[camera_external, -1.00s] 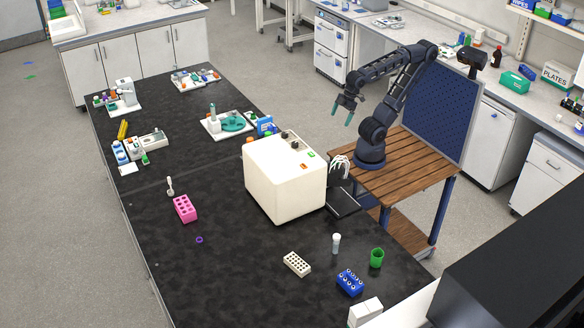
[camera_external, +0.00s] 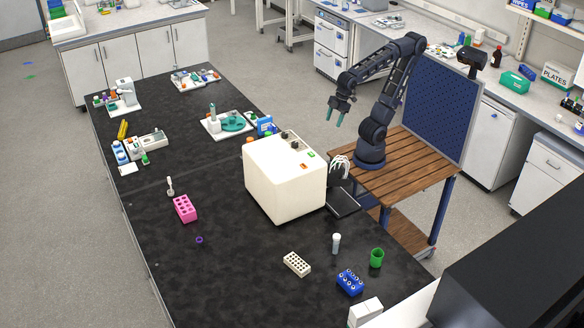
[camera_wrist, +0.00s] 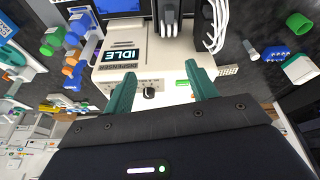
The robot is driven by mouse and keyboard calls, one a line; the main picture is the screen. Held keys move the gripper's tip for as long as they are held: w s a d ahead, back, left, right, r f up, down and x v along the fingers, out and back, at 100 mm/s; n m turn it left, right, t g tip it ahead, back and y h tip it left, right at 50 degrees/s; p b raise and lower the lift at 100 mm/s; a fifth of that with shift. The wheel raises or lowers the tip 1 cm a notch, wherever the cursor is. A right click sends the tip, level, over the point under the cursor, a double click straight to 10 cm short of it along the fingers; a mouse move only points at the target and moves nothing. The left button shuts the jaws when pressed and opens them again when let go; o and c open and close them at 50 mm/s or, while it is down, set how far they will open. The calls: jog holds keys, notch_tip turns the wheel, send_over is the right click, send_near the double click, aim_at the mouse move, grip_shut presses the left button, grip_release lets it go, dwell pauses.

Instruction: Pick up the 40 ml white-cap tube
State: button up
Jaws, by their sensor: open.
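A clear tube with a white cap (camera_external: 336,243) stands upright on the black bench, to the right of the cream dispenser box (camera_external: 284,180). In the wrist view, a small pale tube-like shape (camera_wrist: 253,52) at the right may be this tube, but it is too small to be sure. My gripper (camera_external: 335,117) is in the air behind the box, well away from the tube. Its teal fingers (camera_wrist: 160,85) are spread and empty in the wrist view, with the box front beyond them.
Near the tube are a green cup (camera_external: 376,258), a white rack (camera_external: 297,264) and a blue rack (camera_external: 350,282). A pink rack (camera_external: 185,208) and a purple object (camera_external: 199,240) lie to the left. The box stands between my gripper and the left bench area.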

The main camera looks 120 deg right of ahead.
jog(key=w+a+n+g, duration=0.1)
jog(key=w+a+n, duration=0.3)
jog(key=w+a, duration=0.65)
jog(key=n+g, duration=0.3)
jog(key=n, duration=0.6)
send_over(337, 236)
jog(key=d, duration=0.1)
jog(key=f, duration=2.2)
jog(key=shift+w+f, duration=0.35)
jog(key=shift+a+f, duration=0.25)
jog(key=shift+f, duration=0.2)
notch_tip(337, 236, down, 5)
jog(key=shift+r, duration=0.1)
jog(key=shift+s+a+f, duration=0.15)
jog(key=shift+a+f, duration=0.05)
jog(key=shift+f, duration=1.2)
jog(key=shift+s+a+f, duration=0.1)
jog(key=shift+a+f, duration=0.05)
jog(key=shift+f, duration=1.2)
jog(key=c, duration=1)
jog(key=shift+r, duration=0.1)
jog(key=shift+c, duration=0.2)
